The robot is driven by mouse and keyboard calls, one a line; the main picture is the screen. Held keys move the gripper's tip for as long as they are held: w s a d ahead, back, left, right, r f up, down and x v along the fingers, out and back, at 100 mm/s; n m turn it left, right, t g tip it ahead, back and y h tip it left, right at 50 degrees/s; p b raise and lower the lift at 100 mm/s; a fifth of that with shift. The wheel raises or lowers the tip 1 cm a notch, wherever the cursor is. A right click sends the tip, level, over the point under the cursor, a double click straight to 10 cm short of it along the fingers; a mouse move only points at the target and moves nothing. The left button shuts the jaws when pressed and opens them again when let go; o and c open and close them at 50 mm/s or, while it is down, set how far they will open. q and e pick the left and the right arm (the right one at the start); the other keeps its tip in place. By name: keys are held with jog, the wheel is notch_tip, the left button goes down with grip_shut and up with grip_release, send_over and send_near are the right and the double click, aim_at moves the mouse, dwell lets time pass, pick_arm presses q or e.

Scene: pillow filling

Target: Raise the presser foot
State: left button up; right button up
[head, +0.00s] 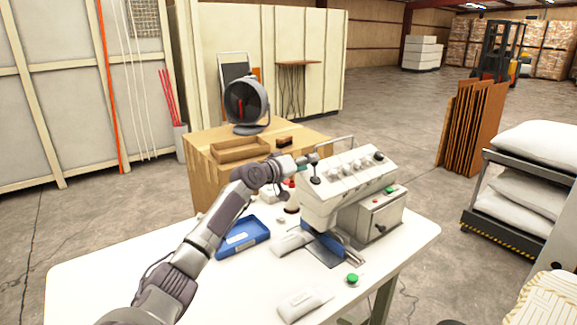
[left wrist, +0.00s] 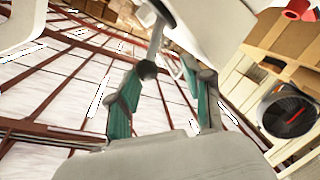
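A white sewing machine (head: 340,190) stands on the white table (head: 90,275), with several knobs along its top. A black ball knob (head: 315,180) sits at its left end; I take it for the presser foot lever. The foot itself is hard to make out near the blue part under the head. My left gripper (head: 308,159) is at that end of the machine, close to the knob. In the left wrist view its teal-padded fingers (left wrist: 162,100) are apart, and a dark ball (left wrist: 147,69) on a grey rod shows just beyond them, roughly between the tips. My right gripper is out of view.
A blue tray (head: 243,237) lies left of the machine. A green button (head: 352,279) and a white pouch-like item (head: 300,303) lie at the front. A control box (head: 375,215) adjoins the machine. Behind stands a wooden crate with a fan (head: 246,104). A cart with pillows (head: 515,205) is at right.

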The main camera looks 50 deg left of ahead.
pick_arm(q)
jog(key=s+r, duration=0.1)
jog(key=s, duration=1.2)
jog(key=shift+s+a+r, duration=0.25)
jog(key=shift+a+r, duration=0.1)
jog(key=shift+w+d, duration=0.1)
